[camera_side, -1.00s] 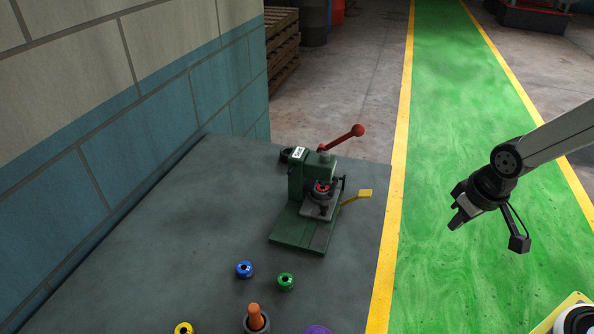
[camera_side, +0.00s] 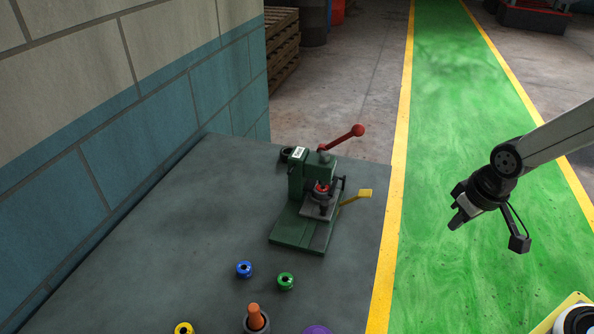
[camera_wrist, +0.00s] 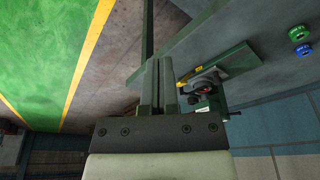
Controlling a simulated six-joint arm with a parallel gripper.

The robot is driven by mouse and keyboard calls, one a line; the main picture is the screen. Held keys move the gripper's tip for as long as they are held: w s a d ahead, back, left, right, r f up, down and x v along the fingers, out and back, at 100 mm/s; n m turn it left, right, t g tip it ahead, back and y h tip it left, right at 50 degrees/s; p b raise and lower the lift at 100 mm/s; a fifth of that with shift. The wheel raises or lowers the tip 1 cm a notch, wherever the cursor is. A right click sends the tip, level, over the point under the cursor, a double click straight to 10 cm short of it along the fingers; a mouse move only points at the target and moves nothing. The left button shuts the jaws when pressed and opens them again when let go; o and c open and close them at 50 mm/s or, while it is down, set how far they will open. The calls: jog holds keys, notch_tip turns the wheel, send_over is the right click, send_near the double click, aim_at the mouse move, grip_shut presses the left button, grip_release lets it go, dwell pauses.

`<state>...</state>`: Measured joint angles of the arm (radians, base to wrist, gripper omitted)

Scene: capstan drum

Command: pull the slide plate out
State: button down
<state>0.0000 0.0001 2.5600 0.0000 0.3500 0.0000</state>
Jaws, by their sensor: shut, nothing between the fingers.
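A green press-like machine (camera_side: 297,182) stands on the grey table, with a red-knobbed lever (camera_side: 342,139) raised at its top. The grey slide plate (camera_side: 320,208) sits low in the machine, under a dark round part with a red centre. A yellow handle (camera_side: 357,196) sticks out to the right of the machine. My gripper (camera_side: 455,222) is shut and empty, well to the right of the machine and apart from it.
A blue ring piece (camera_side: 244,269) and a green ring piece (camera_side: 286,281) lie in front of the machine. A yellow piece (camera_side: 184,328), an orange-topped holder (camera_side: 256,318) and a purple piece (camera_side: 318,329) are at the front edge. A block wall (camera_side: 130,110) bounds the left.

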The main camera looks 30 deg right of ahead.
jog(key=c, duration=0.7)
grip_release()
jog(key=shift+w, duration=0.15)
jog(key=shift+w+a, duration=0.15)
jog(key=shift+w, duration=0.15)
jog(key=n+t+y, duration=0.1)
jog(key=n+y, duration=0.1)
jog(key=n, duration=0.4)
send_near(323, 202)
jog(key=f, duration=0.1)
jog(key=shift+f, duration=0.2)
jog(key=shift+w, duration=0.1)
jog(key=shift+x, duration=3.8)
jog(key=shift+a, duration=0.1)
